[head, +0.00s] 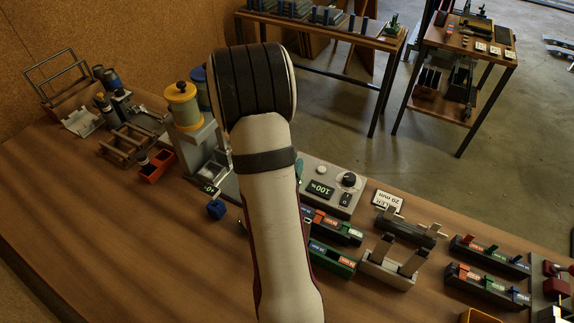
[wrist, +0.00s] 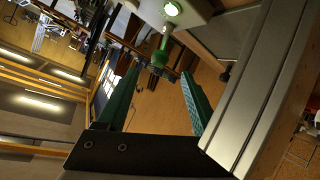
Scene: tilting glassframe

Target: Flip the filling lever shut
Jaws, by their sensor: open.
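My gripper (wrist: 158,74) is open, with one green finger on each side of the picture. The knob appears in the gap between the fingertips, seemingly beyond them; I see no contact and cannot judge the distance. In the head view my own arm hides the lever and most of my gripper.
In the head view, a dispenser with a yellow container (head: 182,105) stands left of my arm. A grey control box (head: 335,187) is on the right. A blue cube (head: 216,209) lies nearby. Switch blocks (head: 490,257) crowd the right; the bench's left front (head: 110,240) is clear.

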